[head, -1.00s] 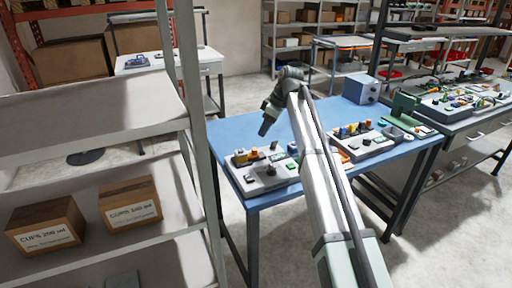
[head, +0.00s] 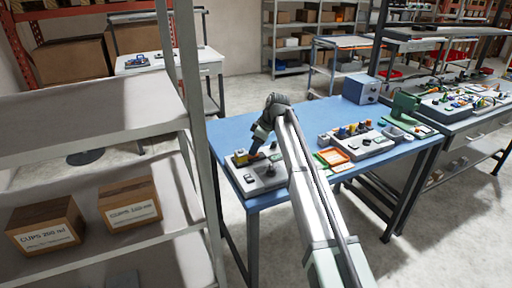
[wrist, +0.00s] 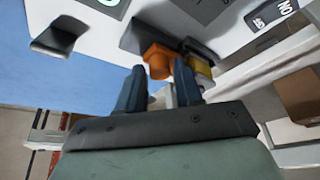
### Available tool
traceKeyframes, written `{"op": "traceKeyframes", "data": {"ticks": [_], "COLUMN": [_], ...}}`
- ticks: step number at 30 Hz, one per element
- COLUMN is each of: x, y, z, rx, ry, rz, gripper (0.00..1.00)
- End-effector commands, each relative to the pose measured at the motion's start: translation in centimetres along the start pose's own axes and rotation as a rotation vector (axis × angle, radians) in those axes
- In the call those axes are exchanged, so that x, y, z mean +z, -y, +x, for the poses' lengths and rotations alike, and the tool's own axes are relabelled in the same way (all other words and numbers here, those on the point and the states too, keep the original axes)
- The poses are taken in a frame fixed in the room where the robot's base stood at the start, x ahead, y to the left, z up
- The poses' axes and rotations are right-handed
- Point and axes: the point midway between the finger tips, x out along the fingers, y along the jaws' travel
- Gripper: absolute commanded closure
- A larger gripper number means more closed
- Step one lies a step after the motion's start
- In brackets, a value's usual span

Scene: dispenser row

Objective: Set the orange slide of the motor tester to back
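A light grey control panel (head: 262,179) sits at the left front of the blue table. Its label as motor tester is not readable. In the wrist view an orange slide knob (wrist: 157,61) stands on a dark base on the panel, with a yellow knob (wrist: 198,67) close beside it. My gripper (wrist: 160,84) is open, its two dark fingers apart, with the orange knob just beyond the fingertips. In the head view my gripper (head: 254,146) is low over the panel's back part, close by the yellow knob (head: 240,157), and partly covers the orange one.
A second panel (head: 362,143) with coloured knobs stands to the right, with an orange-rimmed tray (head: 332,157) next to it. A blue-grey box (head: 361,88) is at the back. In the wrist view an ON/OFF switch label (wrist: 268,14) lies nearby. A shelf upright (head: 203,130) stands left.

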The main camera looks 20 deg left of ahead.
Motion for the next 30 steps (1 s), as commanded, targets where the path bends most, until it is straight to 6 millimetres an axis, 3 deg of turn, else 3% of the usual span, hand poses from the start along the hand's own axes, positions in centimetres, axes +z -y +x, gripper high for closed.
{"op": "traceKeyframes", "data": {"ticks": [2, 13, 24, 30], "x": [0.0, 0.0, 0.0, 1.2], "y": [0.0, 0.0, 0.0, -1.5], "z": [0.0, 0.0, 0.0, -0.6], "rx": [0.000, 0.000, 0.000, 0.000], "ry": [0.000, 0.000, 0.000, 0.001], "rz": [0.000, 0.000, 0.000, 0.002], "gripper": [0.66, 1.00, 1.00, 1.00]}}
